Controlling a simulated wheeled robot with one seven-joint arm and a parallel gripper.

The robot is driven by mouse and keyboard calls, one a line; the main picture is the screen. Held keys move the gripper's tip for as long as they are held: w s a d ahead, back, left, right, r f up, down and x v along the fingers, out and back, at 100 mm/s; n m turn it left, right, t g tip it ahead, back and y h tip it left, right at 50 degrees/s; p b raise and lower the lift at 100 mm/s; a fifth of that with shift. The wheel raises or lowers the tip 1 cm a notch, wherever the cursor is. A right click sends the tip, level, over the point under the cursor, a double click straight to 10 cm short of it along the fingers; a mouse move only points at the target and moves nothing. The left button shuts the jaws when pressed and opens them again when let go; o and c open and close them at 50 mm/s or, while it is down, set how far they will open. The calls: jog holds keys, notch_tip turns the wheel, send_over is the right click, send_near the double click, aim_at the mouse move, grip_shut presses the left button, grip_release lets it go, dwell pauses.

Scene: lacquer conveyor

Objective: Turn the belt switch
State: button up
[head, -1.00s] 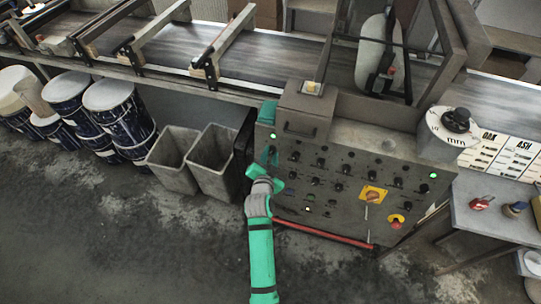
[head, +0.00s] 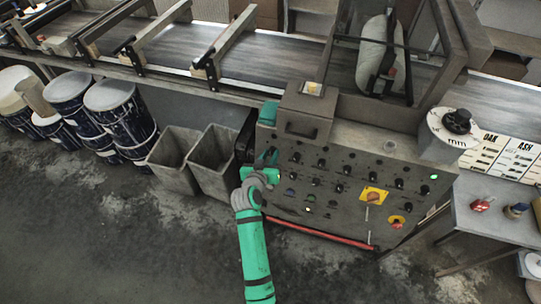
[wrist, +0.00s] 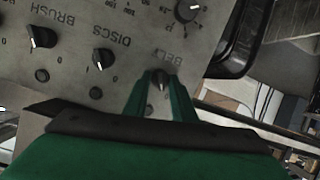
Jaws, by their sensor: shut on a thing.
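The belt switch (wrist: 160,80) is a small dark knob under the upside-down label BELT in the wrist view. My gripper (wrist: 161,84) is shut on it, with one green finger on each side. The knob's lower part and its pointer are partly hidden by the fingers. In the head view my gripper (head: 265,174) is at the left edge of the grey control panel (head: 335,216), and it hides the belt switch there.
Near the belt switch are the DISCS knob (wrist: 103,58), the BRUSH knob (wrist: 41,37) and a numbered dial (wrist: 188,10). A black handle (wrist: 243,40) sticks out beside the panel. Two grey bins (head: 212,166) stand left of the panel. The floor in front is clear.

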jog(key=shift+n, duration=0.4)
dwell(0.3)
jog(key=o, duration=1.1)
jog(key=shift+c, duration=0.2)
jog(key=v, duration=1)
jog(key=shift+s+a+r, duration=0.2)
jog(key=shift+s, duration=0.1)
jog(key=shift+f, duration=0.1)
